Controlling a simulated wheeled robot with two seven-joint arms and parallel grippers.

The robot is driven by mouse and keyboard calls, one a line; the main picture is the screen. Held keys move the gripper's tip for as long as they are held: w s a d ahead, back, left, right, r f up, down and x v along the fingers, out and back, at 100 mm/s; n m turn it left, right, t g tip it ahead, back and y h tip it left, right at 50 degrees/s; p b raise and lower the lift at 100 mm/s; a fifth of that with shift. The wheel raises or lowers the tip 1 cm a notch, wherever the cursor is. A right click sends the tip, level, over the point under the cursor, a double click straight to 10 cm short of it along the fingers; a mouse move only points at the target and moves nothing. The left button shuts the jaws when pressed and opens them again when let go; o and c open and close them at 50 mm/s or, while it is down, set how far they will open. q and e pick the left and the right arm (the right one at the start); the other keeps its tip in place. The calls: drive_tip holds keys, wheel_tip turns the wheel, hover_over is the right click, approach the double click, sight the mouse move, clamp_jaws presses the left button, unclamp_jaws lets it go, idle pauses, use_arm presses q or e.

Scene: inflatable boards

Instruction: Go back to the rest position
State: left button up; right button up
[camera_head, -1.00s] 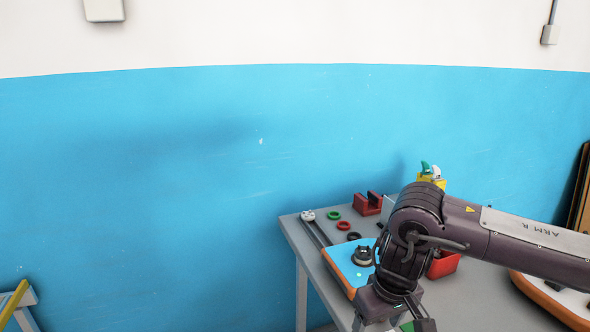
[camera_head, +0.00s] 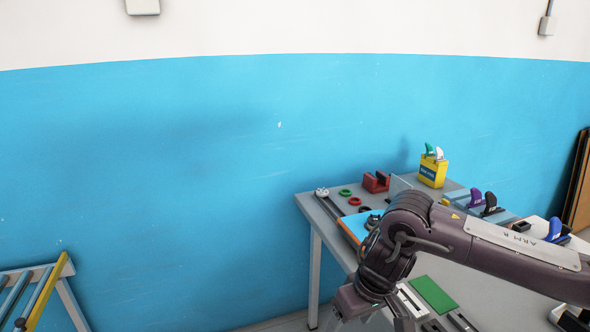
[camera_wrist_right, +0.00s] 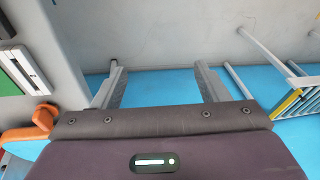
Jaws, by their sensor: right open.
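My right arm (camera_head: 470,240) reaches in from the right in the head view, over the grey table, and bends downward near the table's left part. My right gripper (camera_wrist_right: 160,85) is open in the right wrist view, its two grey fingers apart with nothing between them. Pale floor and blue wall show beyond the fingers. In the head view the right gripper's tips are cut off at the bottom edge. My left gripper is not in view.
The grey table (camera_head: 455,290) holds a yellow box (camera_head: 433,171) with fins, a red block (camera_head: 376,182), rings, a green plate (camera_head: 433,294) and a blue-topped board (camera_head: 352,226) partly behind my arm. A rack (camera_head: 40,290) stands at lower left. Floor between them is clear.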

drive_tip(key=w+a+f+n+t+y, duration=0.1)
drive_tip(key=w+a+f+y, duration=0.2)
drive_tip(key=a+f, duration=0.3)
drive_tip(key=w+a+f+n+t+y, duration=0.1)
drive_tip(key=w+a+f+y, duration=0.2)
drive_tip(key=a+f, duration=0.3)
drive_tip(key=s+d+f+m+t, duration=0.1)
drive_tip(key=d+f+m, duration=0.15)
drive_tip(key=f, duration=0.65)
drive_tip(key=s+d+f+m+t, duration=0.1)
drive_tip(key=d+f+t, duration=0.15)
drive_tip(key=f, duration=0.75)
drive_tip(key=s+d+f+m+g+h, duration=0.1)
drive_tip(key=s+d+f+h, duration=0.1)
drive_tip(key=s+d+f, duration=0.5)
drive_tip(key=s+d+f+g+h, duration=0.1)
drive_tip(key=s+d+f+h, duration=0.2)
drive_tip(key=s+f, duration=0.7)
drive_tip(key=s+d+f+g+h, duration=0.1)
drive_tip(key=s+d+f, duration=0.2)
drive_tip(key=s, duration=0.6)
drive_tip(key=s+d+f+g+h, duration=0.1)
drive_tip(key=s+d+f, duration=0.2)
drive_tip(key=s, duration=0.7)
drive_tip(key=s+d+f+g+h, duration=0.1)
drive_tip(key=s+f, duration=0.3)
drive_tip(key=s, duration=0.6)
drive_tip(key=shift+d+f+g, duration=0.25)
drive_tip(key=shift+d+g, duration=0.2)
drive_tip(key=shift+d, duration=0.45)
